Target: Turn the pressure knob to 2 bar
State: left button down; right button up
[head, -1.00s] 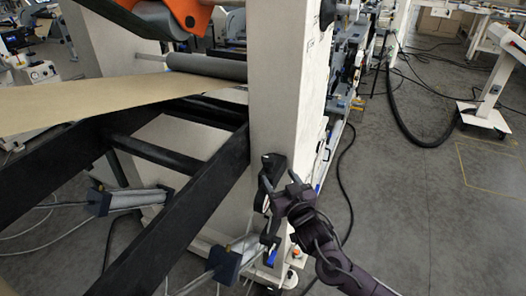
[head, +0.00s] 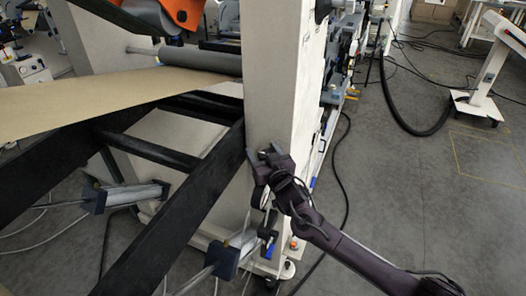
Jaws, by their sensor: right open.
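My right gripper (head: 260,163) is open at the front face of the white machine post (head: 279,100), its fingers at the pressure regulator. The regulator's black knob is largely covered by the gripper, so I cannot tell its setting or whether the fingers touch it. A small pale gauge face (head: 264,200) shows in part just below the gripper, too small to read. My left gripper is not in view.
A black frame beam (head: 187,205) runs beside the post on the left, under the kraft paper web (head: 105,97). Pneumatic cylinders (head: 225,262) and hoses sit below. A black cable (head: 338,165) lies on the floor, which is mostly clear at right.

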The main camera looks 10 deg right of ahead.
jog(key=c, duration=1)
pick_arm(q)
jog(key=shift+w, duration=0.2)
